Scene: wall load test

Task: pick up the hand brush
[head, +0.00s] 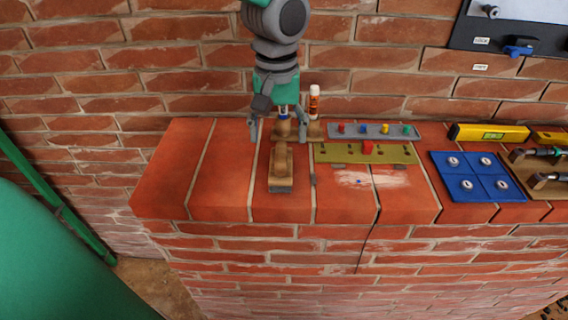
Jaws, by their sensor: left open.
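The hand brush (282,183) is a wooden block with a rounded handle on top. It lies on the red brick ledge (225,190), left of the middle. My left gripper (278,135) comes down from the top of the head view and hangs just behind the brush. Its two fingers are spread wide and nothing is between them that I can see held. A small wooden piece shows behind and between the fingers. My right gripper is not in the picture.
An orange and white tube (314,103) stands behind. Right of the brush lie a grey strip with coloured pegs (372,131), an olive strip (340,153) with a red block, a blue panel (476,176) and a yellow level (488,133). The ledge left of the brush is clear.

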